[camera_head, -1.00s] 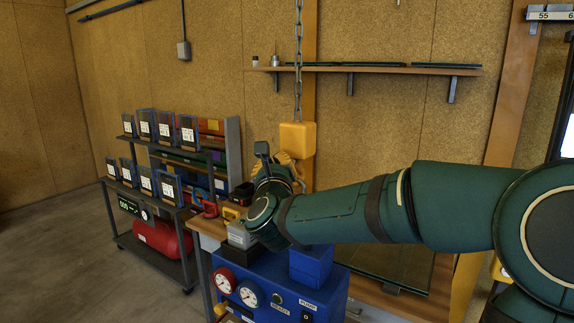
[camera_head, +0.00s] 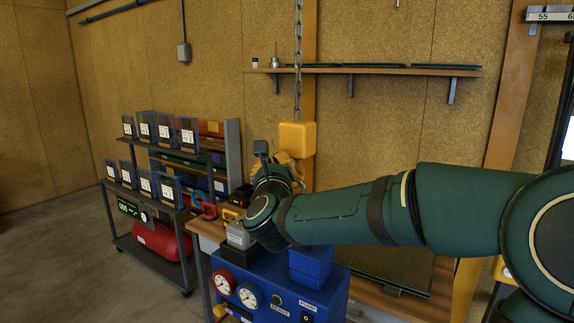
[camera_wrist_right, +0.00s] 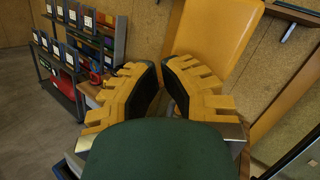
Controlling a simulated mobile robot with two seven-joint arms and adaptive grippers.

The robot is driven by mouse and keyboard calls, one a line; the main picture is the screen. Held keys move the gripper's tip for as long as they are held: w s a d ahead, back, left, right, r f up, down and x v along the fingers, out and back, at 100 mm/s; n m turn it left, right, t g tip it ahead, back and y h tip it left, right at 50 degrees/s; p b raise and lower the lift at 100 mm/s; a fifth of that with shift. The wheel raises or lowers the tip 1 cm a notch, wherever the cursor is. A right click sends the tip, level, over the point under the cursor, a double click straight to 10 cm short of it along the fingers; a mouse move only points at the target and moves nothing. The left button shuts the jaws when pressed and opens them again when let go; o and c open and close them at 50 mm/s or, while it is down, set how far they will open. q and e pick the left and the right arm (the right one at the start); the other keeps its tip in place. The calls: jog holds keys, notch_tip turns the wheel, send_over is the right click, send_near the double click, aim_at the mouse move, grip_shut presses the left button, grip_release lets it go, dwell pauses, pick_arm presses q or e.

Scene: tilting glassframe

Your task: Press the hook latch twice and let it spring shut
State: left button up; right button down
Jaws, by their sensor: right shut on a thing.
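A yellow hook block (camera_head: 297,139) hangs from a grey chain (camera_head: 298,60) in the head view. It also shows large and close beyond my fingers in the wrist view (camera_wrist_right: 216,38). My right gripper (camera_wrist_right: 162,84), with yellow ribbed fingers and dark pads, is just below the block. Its fingers are drawn together on something small between the pads, at the hook under the block. The hook and its latch are mostly hidden by the fingers and my wrist, so I cannot make out the latch's position. My left gripper is not in view.
A blue pump unit (camera_head: 262,277) with gauges stands below my right arm. A rack (camera_head: 233,160) with several labelled boxes is at the left. A wall shelf (camera_head: 390,69) runs behind. Glass panes lean at the right behind my forearm. The floor at the left is clear.

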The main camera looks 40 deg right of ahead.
jog(key=shift+s+a, duration=0.15)
jog(key=shift+a, duration=0.3)
jog(key=shift+s+a+r+b, duration=0.1)
jog(key=shift+s+a+b, duration=0.15)
jog(key=shift+a, duration=0.5)
jog(key=shift+s+a+r+b, duration=0.15)
jog(key=shift+s+a, duration=0.25)
jog(key=shift+a, duration=0.4)
jog(key=shift+s+a+r+b, duration=0.1)
jog(key=shift+s+a+b, duration=0.2)
jog(key=shift+a, duration=0.45)
jog(key=shift+f, duration=0.1)
